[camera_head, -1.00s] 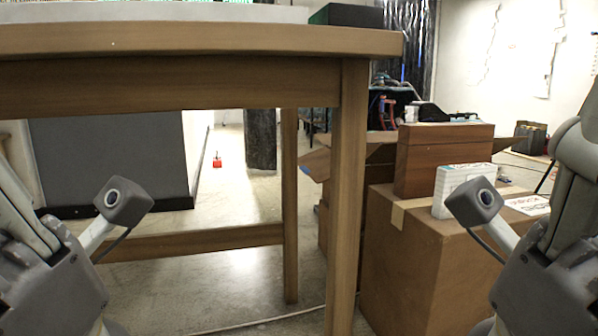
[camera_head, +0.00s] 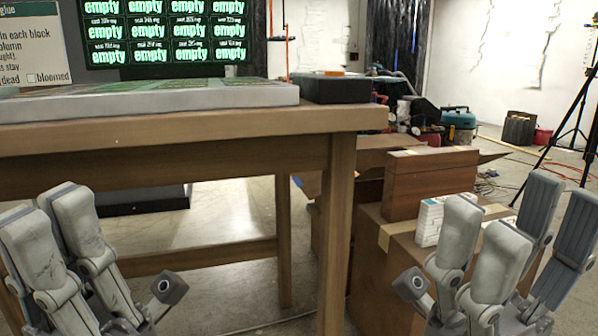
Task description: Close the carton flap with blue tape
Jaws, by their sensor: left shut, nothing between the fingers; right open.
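An open cardboard carton (camera_head: 317,232) stands behind the table's right front leg and is partly hidden by it. A small blue mark (camera_head: 297,181), which looks like the blue tape, shows on the flap (camera_head: 308,186) sticking out at its left. Another flap (camera_head: 492,157) sticks out to the right, behind a brown box. My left gripper (camera_head: 48,212) is raised at the lower left, in front of the table and away from the carton; it is shut and empty. My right gripper (camera_head: 522,215) is raised at the lower right, open and empty, in front of the boxes.
A wooden table (camera_head: 200,128) fills the left and middle, with a white slab (camera_head: 150,100), a black box (camera_head: 335,88) and a screen (camera_head: 165,32) on it. A taped carton (camera_head: 385,275) at the right carries a brown box (camera_head: 430,183) and a white block (camera_head: 430,222). A tripod (camera_head: 570,110) stands farther right.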

